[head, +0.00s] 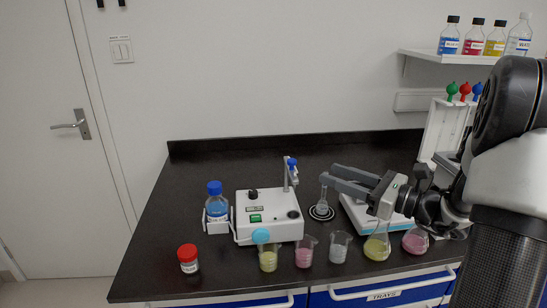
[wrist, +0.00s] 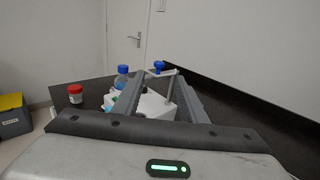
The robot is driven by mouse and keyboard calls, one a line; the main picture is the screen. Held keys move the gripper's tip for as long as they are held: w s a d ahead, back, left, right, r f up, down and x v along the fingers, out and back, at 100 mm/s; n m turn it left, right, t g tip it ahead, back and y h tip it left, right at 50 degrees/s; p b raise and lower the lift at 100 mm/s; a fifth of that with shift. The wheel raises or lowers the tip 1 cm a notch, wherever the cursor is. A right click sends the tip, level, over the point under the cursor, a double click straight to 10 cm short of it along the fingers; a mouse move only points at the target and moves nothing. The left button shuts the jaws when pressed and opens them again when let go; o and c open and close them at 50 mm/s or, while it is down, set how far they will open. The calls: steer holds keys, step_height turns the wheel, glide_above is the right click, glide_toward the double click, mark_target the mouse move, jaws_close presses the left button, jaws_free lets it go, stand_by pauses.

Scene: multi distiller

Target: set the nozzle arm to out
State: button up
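The white distiller box (head: 245,207) stands on the dark bench, with a black knob and a green-marked panel. A grey post at its back right bears the short nozzle arm (head: 287,172), which has a blue cap (head: 292,162). In the wrist view the nozzle arm (wrist: 166,74) and its blue cap (wrist: 158,65) show ahead, between and beyond my fingers. My gripper (head: 329,175) is open and empty, to the right of the nozzle arm and apart from it. Its fingers also show spread in the wrist view (wrist: 160,90).
A small flask (head: 322,207) stands on a black ring close below my fingers. A blue bottle (head: 217,207) and red-capped jar (head: 188,260) are at left. Several beakers and flasks line the front edge. A pale balance-like device (head: 365,222) sits under my gripper.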

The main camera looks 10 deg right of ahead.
mark_target(291, 168)
steer(key=b+x, duration=0.1)
steer(key=x, duration=1.6)
steer(key=shift+b, duration=0.35)
steer(key=shift+a+f, duration=0.1)
steer(key=shift+c, duration=0.2)
jaws_close()
